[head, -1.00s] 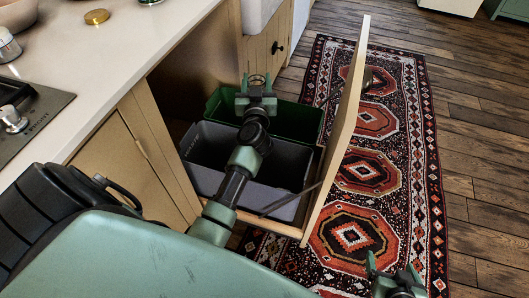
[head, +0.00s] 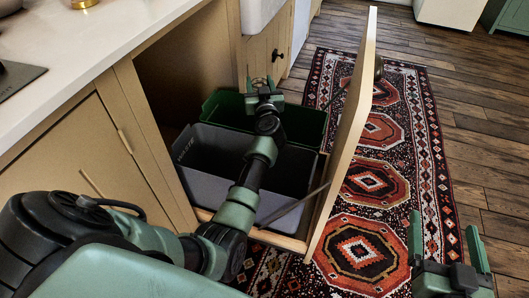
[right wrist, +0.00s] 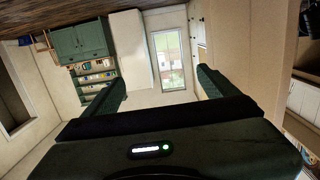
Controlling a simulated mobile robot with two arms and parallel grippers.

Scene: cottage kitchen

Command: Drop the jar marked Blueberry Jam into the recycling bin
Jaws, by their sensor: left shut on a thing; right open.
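My left gripper (head: 263,89) reaches over the pulled-out bin drawer and is shut on a small jar (head: 260,81), whose round top just shows between the fingers. Its label cannot be read.
The drawer's tall wooden front (head: 347,130) stands to the right of the bins. The pale countertop (head: 105,45) and cabinet doors lie on the left. A patterned rug (head: 372,190) covers the floor beyond the drawer front, with open wooden floor on the right.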

